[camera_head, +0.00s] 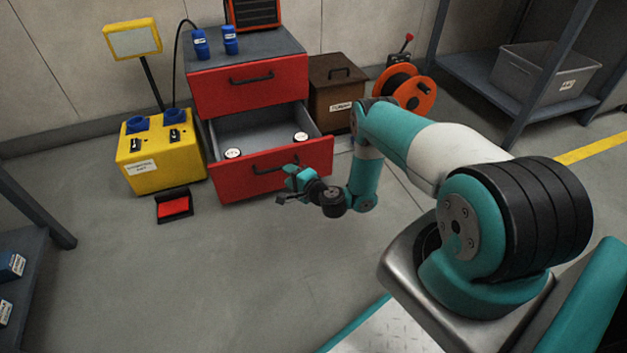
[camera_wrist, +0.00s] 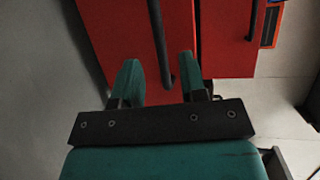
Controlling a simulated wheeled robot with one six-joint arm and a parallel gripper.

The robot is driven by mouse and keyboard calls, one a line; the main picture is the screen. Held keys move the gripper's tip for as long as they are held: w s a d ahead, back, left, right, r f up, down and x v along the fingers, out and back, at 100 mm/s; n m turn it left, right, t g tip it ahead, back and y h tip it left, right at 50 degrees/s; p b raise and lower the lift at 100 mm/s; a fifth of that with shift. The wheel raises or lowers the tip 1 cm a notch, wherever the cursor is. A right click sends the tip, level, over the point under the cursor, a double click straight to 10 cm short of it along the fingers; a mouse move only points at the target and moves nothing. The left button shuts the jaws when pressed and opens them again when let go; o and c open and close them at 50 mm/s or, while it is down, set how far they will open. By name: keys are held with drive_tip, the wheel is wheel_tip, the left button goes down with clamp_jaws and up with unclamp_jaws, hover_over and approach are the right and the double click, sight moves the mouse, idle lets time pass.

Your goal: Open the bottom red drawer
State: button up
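The bottom red drawer (camera_head: 230,181) of the cabinet is pulled part way out, and its grey inside holds two round white-topped things (camera_head: 232,153). Its dark bar handle (camera_head: 272,162) is on the front. My gripper (camera_head: 284,186) is in front of the drawer, close to the handle. In the wrist view the bottom drawer front (camera_wrist: 115,35) is red, and its handle (camera_wrist: 157,35) runs between the two fingers of my gripper (camera_wrist: 160,72). The fingers are apart, with gaps to the handle, so they do not grip it.
The top red drawer (camera_head: 249,86) is shut. A yellow box (camera_head: 160,172) and a black-and-red pedal (camera_head: 174,206) stand left of the cabinet. A brown bin (camera_head: 333,95) and an orange reel (camera_head: 412,93) stand right of it. The floor in front is clear.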

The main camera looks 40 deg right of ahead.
drive_tip(key=p+v, duration=1)
drive_tip(key=p, duration=0.4)
drive_tip(key=shift+s+p, duration=0.4)
